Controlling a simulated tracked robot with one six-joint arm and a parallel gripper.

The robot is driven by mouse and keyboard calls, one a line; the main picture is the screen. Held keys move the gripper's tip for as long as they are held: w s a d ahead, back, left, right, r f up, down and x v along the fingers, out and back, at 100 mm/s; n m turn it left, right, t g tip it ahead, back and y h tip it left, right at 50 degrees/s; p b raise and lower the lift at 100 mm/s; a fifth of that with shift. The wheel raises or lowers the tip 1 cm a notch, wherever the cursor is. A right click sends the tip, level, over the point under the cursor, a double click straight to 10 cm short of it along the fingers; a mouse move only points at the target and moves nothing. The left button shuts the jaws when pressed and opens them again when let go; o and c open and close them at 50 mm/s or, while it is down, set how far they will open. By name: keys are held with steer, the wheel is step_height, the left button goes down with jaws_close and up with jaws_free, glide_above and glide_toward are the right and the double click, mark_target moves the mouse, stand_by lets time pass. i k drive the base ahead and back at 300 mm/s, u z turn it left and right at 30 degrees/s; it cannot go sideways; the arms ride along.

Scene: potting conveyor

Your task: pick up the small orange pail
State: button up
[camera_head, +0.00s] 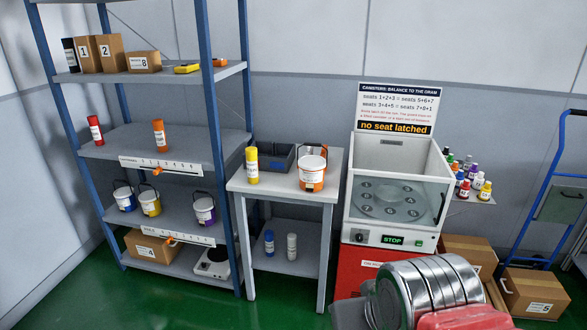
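A white pail with orange bands and a thin dark wire handle (312,176) stands upright on the small grey side table (243,187). It is near the table's right side, and its handle is raised. It is the only pail with orange on it in view. A silver ribbed cylindrical part and a red part fill the lower right foreground; they look like parts of my own arm. No gripper fingers can be made out, and nothing touches the pail.
A yellow canister (252,166) and a dark open bin (272,158) share the tabletop with the pail. The balance machine (393,185) stands close on the right. The shelf rack (150,143) on the left holds blue, yellow and purple pails. Green floor lies clear before the table.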

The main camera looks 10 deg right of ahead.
mark_target(312, 168)
steer(key=u, duration=0.45)
steer(key=i, duration=1.5)
steer(key=u, duration=0.45)
